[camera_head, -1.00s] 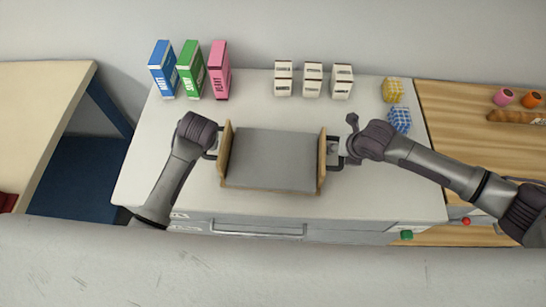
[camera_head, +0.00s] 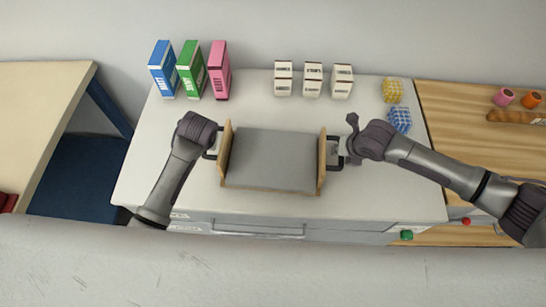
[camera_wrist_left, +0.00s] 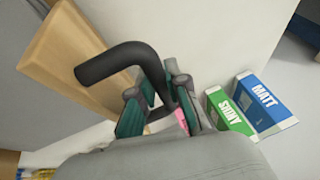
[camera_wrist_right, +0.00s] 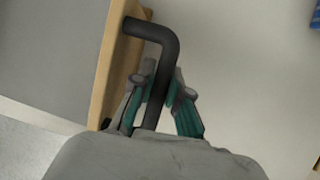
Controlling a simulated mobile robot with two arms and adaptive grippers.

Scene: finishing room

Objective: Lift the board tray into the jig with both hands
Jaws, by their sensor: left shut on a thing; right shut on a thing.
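The board tray (camera_head: 272,160) has a grey floor, wooden end walls and black handles, and is over the middle of the white worktop. I cannot tell whether its base touches the top. My left gripper (camera_head: 210,143) is shut on the left handle; the left wrist view shows the black handle (camera_wrist_left: 120,60) between its teal-padded fingers (camera_wrist_left: 160,98). My right gripper (camera_head: 342,152) is shut on the right handle; the right wrist view shows the handle (camera_wrist_right: 160,60) between its fingers (camera_wrist_right: 162,98). I cannot make out a jig in these views.
Blue (camera_head: 163,70), green (camera_head: 191,70) and pink (camera_head: 219,71) boxes stand behind the tray at left. Several small white cartons (camera_head: 313,79) stand behind it at right. Yellow (camera_head: 392,91) and blue (camera_head: 400,119) checked items sit near the right edge. The worktop (camera_head: 270,112) between is clear.

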